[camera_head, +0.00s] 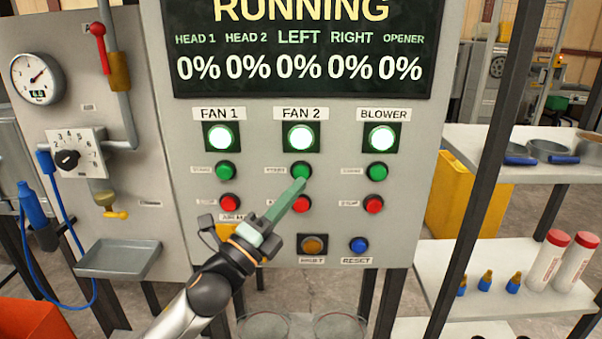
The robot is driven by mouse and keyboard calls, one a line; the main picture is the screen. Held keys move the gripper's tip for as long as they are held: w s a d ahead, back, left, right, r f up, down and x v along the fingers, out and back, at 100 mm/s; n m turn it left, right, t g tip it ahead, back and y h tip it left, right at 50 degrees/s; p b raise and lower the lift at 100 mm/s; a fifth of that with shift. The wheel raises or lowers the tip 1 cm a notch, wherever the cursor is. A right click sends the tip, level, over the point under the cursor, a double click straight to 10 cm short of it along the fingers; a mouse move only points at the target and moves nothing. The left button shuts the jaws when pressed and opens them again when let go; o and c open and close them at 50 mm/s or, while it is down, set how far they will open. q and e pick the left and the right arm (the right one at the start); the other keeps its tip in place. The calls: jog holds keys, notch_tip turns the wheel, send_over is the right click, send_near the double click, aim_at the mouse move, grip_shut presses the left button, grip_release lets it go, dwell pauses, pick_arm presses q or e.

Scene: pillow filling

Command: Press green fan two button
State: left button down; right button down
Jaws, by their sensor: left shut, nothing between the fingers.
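The green fan two button (301,169) is on the grey control panel (420,190), below the lit white FAN 2 lamp (300,137). The red fan two button (302,204) is just below it, partly beside my fingers. My left gripper (299,184) is shut and empty, its green fingers reaching up and right. The fingertips overlap the lower edge of the green button in the picture; I cannot tell whether they touch it. My right gripper is not in view.
The FAN 1 green button (226,171) and BLOWER green button (377,171) flank the middle column. An orange button (313,244) and blue RESET button (358,245) sit lower. The display (300,50) reads RUNNING. Shelves with bottles (547,260) stand at right.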

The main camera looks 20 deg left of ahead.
pick_arm(q)
jog(key=shift+s+d, duration=0.25)
jog(key=shift+s, duration=0.55)
jog(key=shift+s+d, duration=0.2)
jog(key=shift+s, duration=0.6)
jog(key=s+a+f+n+g+y, duration=0.1)
jog(key=s+f+n+g+y, duration=0.15)
jog(key=f+n, duration=0.6)
jog(key=s+a+f+n+g+y, duration=0.1)
jog(key=f+n+g+y, duration=0.2)
jog(key=f, duration=1.1)
jog(key=s+d+f+n+g+y, duration=0.1)
jog(key=s+f+n+g, duration=0.5)
jog(key=s+f+n, duration=0.7)
jog(key=s+f, duration=0.7)
jog(key=f, duration=0.2)
jog(key=shift+d+y+p, duration=0.2)
jog(key=shift+y+p, duration=0.15)
jog(key=shift+w+d+f, duration=0.1)
jog(key=shift+w, duration=0.05)
